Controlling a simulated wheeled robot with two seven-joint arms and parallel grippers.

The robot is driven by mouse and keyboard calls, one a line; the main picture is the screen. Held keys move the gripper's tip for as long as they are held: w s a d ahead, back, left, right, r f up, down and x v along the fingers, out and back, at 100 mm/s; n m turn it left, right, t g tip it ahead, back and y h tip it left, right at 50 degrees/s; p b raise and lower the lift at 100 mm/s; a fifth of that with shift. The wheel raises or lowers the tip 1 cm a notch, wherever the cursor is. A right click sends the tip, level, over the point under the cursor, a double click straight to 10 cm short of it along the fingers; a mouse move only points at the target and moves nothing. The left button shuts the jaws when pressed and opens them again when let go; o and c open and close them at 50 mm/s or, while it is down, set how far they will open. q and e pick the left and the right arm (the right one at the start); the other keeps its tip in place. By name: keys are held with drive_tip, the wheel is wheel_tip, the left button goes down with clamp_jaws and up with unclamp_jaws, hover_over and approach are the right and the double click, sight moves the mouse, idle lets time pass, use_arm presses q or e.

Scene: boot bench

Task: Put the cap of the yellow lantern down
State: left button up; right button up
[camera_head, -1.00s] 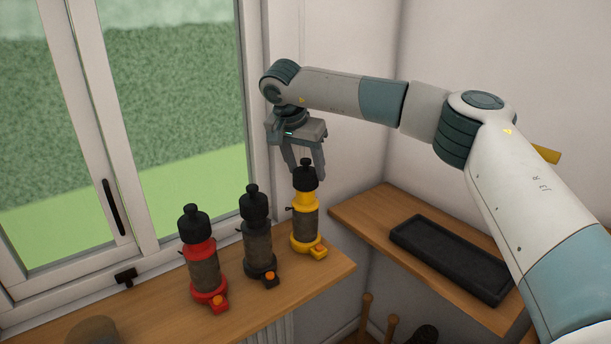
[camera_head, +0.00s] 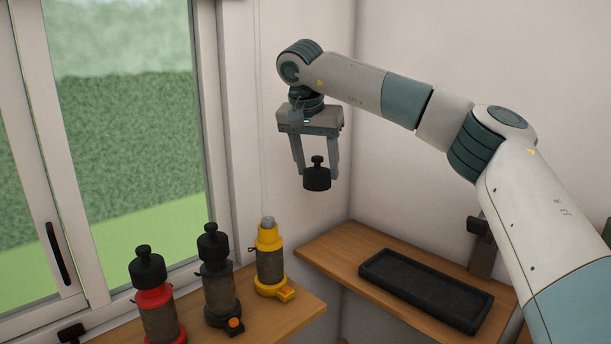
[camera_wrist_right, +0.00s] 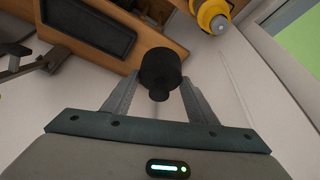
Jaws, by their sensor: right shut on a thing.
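My right gripper (camera_head: 317,175) is shut on the black cap (camera_head: 317,180) and holds it upright in the air, above and to the right of the yellow lantern. The cap also shows between the fingers in the right wrist view (camera_wrist_right: 160,70). The yellow lantern (camera_head: 270,265) stands upright on the window sill with its pale grey top bare. It is partly seen in the right wrist view (camera_wrist_right: 212,12). My left gripper is not in view.
A black lantern (camera_head: 218,285) and a red lantern (camera_head: 156,300) stand capped on the wooden sill (camera_head: 312,305). An empty black tray (camera_head: 425,290) lies on the wooden shelf (camera_head: 335,250) at the right. A dark bracket (camera_head: 481,245) stands behind it.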

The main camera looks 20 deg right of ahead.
idle(0.6)
drive_tip(key=s+a+f+n+t+y, duration=0.1)
drive_tip(key=s+a+f+n, duration=0.15)
drive_tip(key=f, duration=0.55)
drive_tip(key=s+a+f+n, duration=0.2)
drive_tip(key=a+f, duration=0.1)
drive_tip(key=f, duration=0.4)
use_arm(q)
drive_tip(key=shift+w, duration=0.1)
use_arm(e)
drive_tip(key=s+a+f+n+y, duration=0.2)
drive_tip(key=s+a+f+n, duration=0.2)
drive_tip(key=s+a+f, duration=0.3)
drive_tip(key=s+f, duration=0.5)
drive_tip(key=s, duration=0.1)
drive_tip(key=shift+s+a+f+n, duration=0.2)
drive_tip(key=shift+s+f+n, duration=0.15)
drive_tip(key=shift+s+f, duration=0.05)
drive_tip(key=shift+c, duration=0.2)
